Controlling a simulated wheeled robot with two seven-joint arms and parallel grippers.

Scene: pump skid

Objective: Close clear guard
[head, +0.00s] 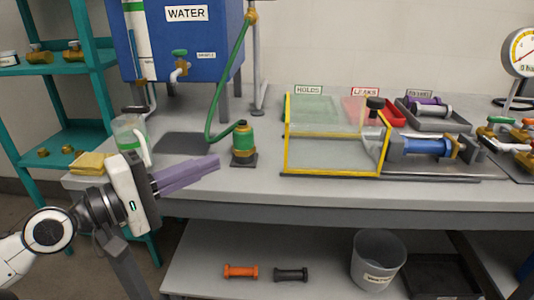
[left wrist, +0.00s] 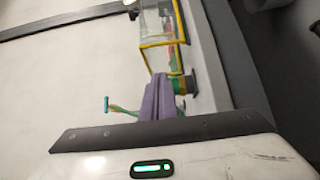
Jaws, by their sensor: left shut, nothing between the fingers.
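The clear guard (head: 334,150) is a see-through box with a yellow frame, standing on the bench. It sits left of the blue cylinder (head: 428,146) held in a dark fixture, which is uncovered. The guard also shows in the left wrist view (left wrist: 162,58), beyond my fingers. My left gripper (head: 214,163) has purple fingers, shut and empty, above the bench's front left part and pointing right. Its fingers also show in the left wrist view (left wrist: 165,84). It is apart from the guard in the head view. My right gripper is in neither view.
A green and brass fitting (head: 243,143) with a green hose stands between my left gripper and the guard. A clear jug (head: 130,132) and yellow cloth (head: 93,163) are at left. Trays, one red (head: 397,117), stand behind. The bench front before the guard is clear.

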